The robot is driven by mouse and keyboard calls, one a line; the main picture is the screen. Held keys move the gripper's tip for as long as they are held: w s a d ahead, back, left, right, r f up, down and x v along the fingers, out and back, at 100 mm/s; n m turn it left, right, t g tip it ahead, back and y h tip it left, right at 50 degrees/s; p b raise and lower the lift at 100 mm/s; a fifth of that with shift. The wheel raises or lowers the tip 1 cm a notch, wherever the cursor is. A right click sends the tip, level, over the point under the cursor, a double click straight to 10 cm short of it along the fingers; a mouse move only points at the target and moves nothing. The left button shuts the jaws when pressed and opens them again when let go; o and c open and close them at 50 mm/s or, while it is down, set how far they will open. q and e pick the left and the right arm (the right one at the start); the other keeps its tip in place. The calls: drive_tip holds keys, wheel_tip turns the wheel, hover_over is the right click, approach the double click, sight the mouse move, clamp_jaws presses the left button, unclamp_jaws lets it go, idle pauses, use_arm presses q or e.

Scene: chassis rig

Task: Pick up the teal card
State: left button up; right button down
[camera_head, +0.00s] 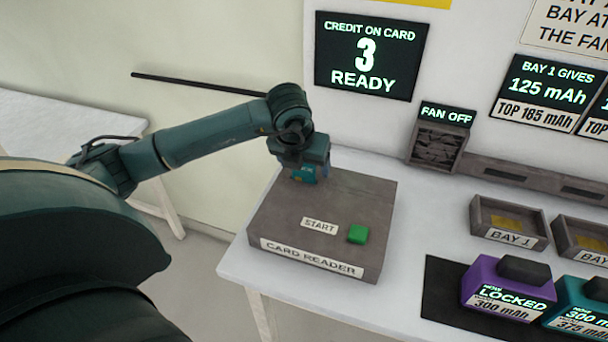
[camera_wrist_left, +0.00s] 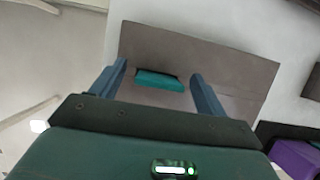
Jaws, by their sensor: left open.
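The teal card (camera_head: 303,174) is at the back of the grey card reader (camera_head: 322,216), partly covered by my left gripper in the head view. In the left wrist view the teal card (camera_wrist_left: 160,80) shows as a wide teal strip at the reader's top face, between my two fingers. My left gripper (camera_head: 312,170) is open and points down over the back of the reader, with a finger on either side of the card. I cannot tell whether the fingers touch it. My right gripper is not in view.
The reader has a green button (camera_head: 358,234) beside a START label. A screen (camera_head: 368,55) reads credit 3, ready. A fan box (camera_head: 437,140), bay trays (camera_head: 508,222), a purple locked block (camera_head: 508,288) and a teal block (camera_head: 582,306) stand to the right.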

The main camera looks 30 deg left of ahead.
use_arm(q)
drive_tip(key=c, duration=1)
drive_tip(key=shift+c, duration=0.2)
drive_tip(key=shift+r, duration=0.15)
